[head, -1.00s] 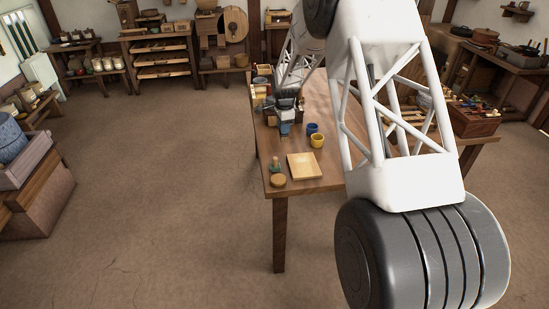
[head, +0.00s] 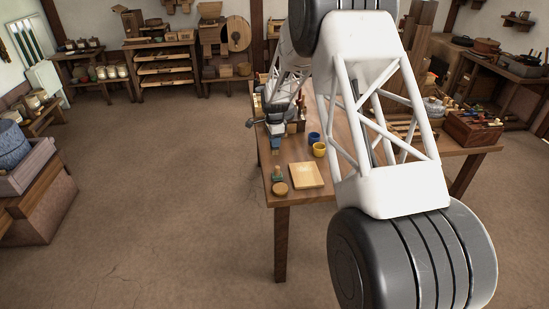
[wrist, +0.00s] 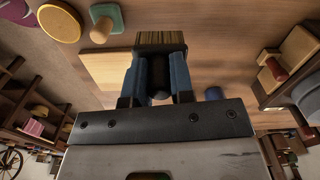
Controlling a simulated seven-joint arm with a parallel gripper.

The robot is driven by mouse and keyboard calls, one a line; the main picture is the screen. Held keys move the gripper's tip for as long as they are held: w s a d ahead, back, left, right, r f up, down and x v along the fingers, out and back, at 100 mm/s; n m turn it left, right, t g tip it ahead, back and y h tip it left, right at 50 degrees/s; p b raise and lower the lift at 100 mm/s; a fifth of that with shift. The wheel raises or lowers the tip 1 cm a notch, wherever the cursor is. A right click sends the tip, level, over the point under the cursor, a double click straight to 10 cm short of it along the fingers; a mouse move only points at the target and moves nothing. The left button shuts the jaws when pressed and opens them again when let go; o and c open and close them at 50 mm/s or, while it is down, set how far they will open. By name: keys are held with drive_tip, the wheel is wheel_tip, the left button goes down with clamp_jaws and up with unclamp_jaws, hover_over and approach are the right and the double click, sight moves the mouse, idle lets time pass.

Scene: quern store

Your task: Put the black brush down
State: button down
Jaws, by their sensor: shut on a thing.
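My gripper (wrist: 160,85) shows in the wrist view with blue fingers, shut on the black brush (wrist: 160,66). The brush's dark part sits between the fingers, and its brown bristles stick out past the fingertips. In the head view, my gripper (head: 276,146) is over the left side of the wooden table (head: 270,196). The brush is too small to make out clearly there, and I cannot tell whether its bristles touch the table.
A pale board (head: 307,175), a round tan disc (head: 281,188) and a green-based knobbed piece (head: 277,174) lie near the table's front edge. A yellow cup (head: 319,150) and a blue cup (head: 314,137) stand right of my gripper.

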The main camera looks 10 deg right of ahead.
drive_tip(key=shift+f, duration=1.8)
drive_tip(key=shift+f, duration=1.9)
drive_tip(key=shift+f, duration=0.1)
drive_tip(key=c, duration=1)
unclamp_jaws()
wheel_tip(320, 180, up, 12)
drive_tip(key=shift+r, duration=0.1)
